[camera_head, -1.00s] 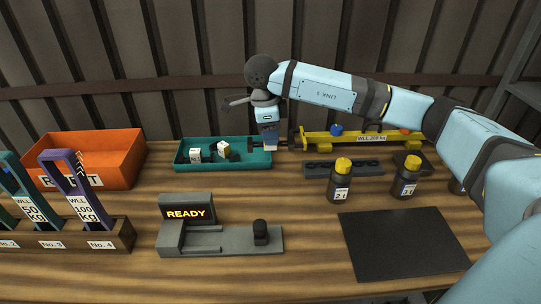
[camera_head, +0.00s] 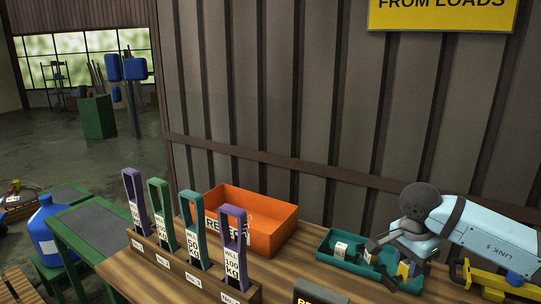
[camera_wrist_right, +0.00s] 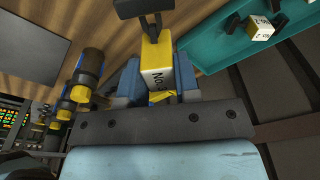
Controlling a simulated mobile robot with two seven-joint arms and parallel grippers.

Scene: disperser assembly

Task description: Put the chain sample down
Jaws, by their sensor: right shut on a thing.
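The teal tray also shows in the wrist view (camera_wrist_right: 205,52), to the right of the held sample. Whether the held sample touches the tray floor cannot be told. My left gripper is not seen.
An orange reject bin (camera_head: 272,238) stands left of the tray. A wooden rack (camera_head: 190,271) with several tall coloured weight tags is in front of it. A yellow fixture (camera_head: 490,278) is at the right. A display's top edge (camera_head: 320,296) shows at the bottom.

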